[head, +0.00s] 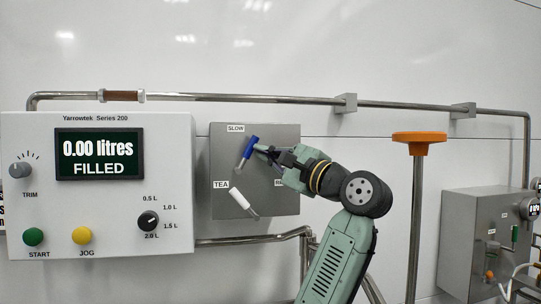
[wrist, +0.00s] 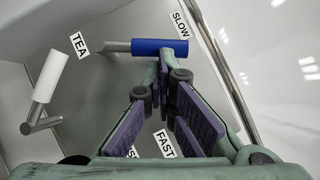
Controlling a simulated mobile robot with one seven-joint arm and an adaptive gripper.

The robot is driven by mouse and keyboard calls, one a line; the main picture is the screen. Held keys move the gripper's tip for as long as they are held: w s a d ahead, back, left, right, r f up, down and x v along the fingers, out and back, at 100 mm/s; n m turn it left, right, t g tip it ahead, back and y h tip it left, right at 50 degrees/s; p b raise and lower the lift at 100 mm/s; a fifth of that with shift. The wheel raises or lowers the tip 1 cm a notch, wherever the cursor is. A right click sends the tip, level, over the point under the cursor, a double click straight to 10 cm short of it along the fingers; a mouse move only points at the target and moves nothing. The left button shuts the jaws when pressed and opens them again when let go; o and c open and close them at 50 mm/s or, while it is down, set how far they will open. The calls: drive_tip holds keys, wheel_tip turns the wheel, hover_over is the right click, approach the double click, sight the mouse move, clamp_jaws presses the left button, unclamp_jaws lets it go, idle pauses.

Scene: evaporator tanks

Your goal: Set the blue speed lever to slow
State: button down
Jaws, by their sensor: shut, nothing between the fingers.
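The blue speed lever (head: 248,152) is on the grey panel (head: 222,156). It leans up and slightly right, its tip just right of and below the SLOW label (head: 236,128). In the wrist view the blue handle (wrist: 160,46) ends near the SLOW label (wrist: 181,25). The FAST label (wrist: 164,143) is lower, partly behind my fingers, and mostly hidden in the head view. My gripper (head: 262,149) is shut and empty, right of the handle. In the wrist view its fingertips (wrist: 161,63) are at the handle's FAST-facing side; I cannot tell whether they touch it.
A white lever (head: 243,202) sits below the blue one, beside the TEA label (head: 221,184). The control box (head: 98,225) with display, knobs and buttons stands left. A pipe (head: 250,98) runs above the panel. An orange-topped post (head: 419,137) stands right of my arm.

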drive_tip(key=shift+s+a+r, duration=0.2)
drive_tip(key=shift+a+r, duration=0.4)
drive_tip(key=shift+r, duration=0.15)
drive_tip(key=shift+a+r+p, duration=0.2)
drive_tip(key=shift+a+p, duration=0.05)
drive_tip(key=shift+p, duration=0.1)
idle(0.6)
drive_tip(key=shift+r, duration=0.1)
idle(0.6)
wheel_tip(320, 180, up, 10)
idle(0.4)
idle(0.5)
